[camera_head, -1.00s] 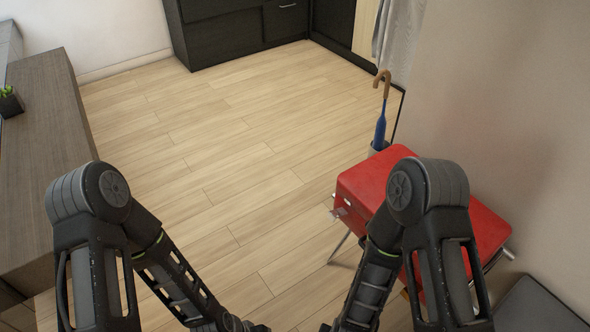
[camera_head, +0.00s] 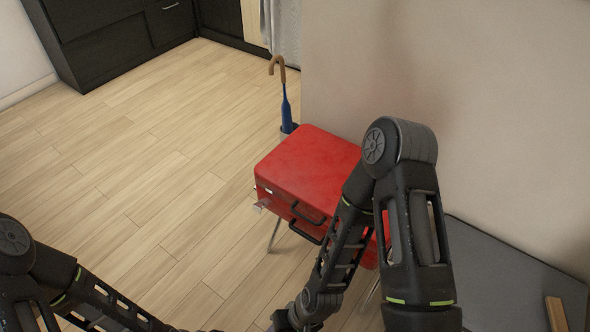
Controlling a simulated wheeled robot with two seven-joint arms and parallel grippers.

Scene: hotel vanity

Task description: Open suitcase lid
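A red suitcase (camera_head: 305,165) lies flat on a stand with thin metal legs, against the wall right of the middle. Its lid is shut. Two dark handles show on its front side. My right arm passes in front of the suitcase and hides its right part. My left arm comes in at the lower left, apart from the suitcase. Both grippers are below the bottom edge of the picture, so their fingers do not show.
A blue umbrella with a brown hooked handle (camera_head: 285,100) stands in a holder behind the suitcase. A dark grey surface (camera_head: 510,285) lies at the lower right with a wooden piece (camera_head: 556,313) on it. Dark cabinets (camera_head: 110,35) stand at the back. The wooden floor (camera_head: 130,160) on the left is clear.

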